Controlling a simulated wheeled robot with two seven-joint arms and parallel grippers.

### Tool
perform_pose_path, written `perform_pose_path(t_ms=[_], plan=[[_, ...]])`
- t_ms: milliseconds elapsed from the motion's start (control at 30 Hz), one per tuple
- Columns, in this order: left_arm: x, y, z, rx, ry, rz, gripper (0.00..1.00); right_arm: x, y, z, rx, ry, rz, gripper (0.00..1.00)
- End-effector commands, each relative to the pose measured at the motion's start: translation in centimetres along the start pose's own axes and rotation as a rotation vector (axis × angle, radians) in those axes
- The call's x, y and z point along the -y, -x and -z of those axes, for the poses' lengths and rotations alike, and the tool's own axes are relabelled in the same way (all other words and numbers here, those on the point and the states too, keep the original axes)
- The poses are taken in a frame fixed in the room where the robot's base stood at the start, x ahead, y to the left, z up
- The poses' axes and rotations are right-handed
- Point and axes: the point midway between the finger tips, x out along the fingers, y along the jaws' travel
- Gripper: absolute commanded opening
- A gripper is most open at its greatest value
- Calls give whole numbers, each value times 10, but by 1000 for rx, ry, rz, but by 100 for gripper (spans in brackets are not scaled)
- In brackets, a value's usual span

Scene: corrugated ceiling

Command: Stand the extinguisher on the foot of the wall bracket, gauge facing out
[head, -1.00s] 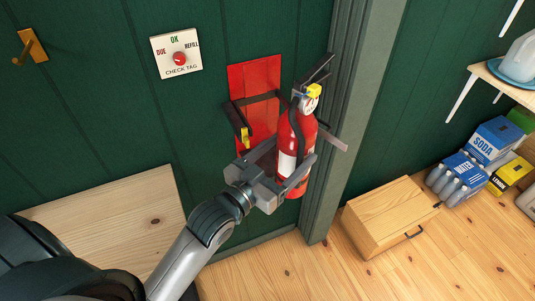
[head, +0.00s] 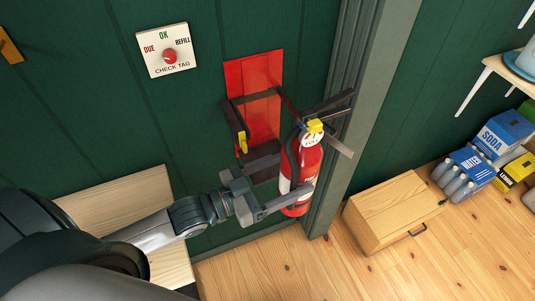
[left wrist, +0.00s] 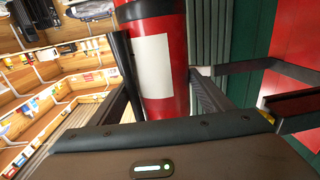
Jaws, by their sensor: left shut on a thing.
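The red extinguisher (head: 300,165) is upright in the head view, with its yellow-marked gauge (head: 315,126) near the top. My left gripper (head: 285,182) is shut on its body. In the left wrist view the red body with a white label (left wrist: 155,60) sits between the fingers. The wall bracket has a red backplate (head: 255,75), a dark strap frame with a yellow latch (head: 242,142), and a dark foot (head: 265,165) partly hidden behind my gripper. The extinguisher is to the right of the bracket, in front of the grey post. My right gripper is not in view.
A check-tag sign (head: 168,50) is on the green wall at upper left. A wooden box (head: 392,215) stands on the floor to the right, with soda and water packs (head: 470,170) beyond it. A wooden panel (head: 130,215) is behind my arm.

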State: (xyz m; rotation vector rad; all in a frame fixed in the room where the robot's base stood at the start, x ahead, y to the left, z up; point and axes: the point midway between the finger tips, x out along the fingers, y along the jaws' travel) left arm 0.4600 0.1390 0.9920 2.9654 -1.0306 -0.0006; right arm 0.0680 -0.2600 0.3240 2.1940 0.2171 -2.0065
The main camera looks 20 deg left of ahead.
Motion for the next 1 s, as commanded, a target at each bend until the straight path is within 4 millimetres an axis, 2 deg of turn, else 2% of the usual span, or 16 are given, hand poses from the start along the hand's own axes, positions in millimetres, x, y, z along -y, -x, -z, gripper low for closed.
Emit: perform_pose_path(t_ms=[200, 667, 867, 1000], plan=[[-5, 7, -1, -14, -3, -38, 10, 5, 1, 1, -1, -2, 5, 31], [-6, 8, -1, -15, -3, -43, 10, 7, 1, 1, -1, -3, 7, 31], [3, 8, -1, -13, -5, -43, 10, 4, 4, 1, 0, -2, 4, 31], [19, 7, 0, -13, -7, -43, 10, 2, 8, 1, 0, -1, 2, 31]])
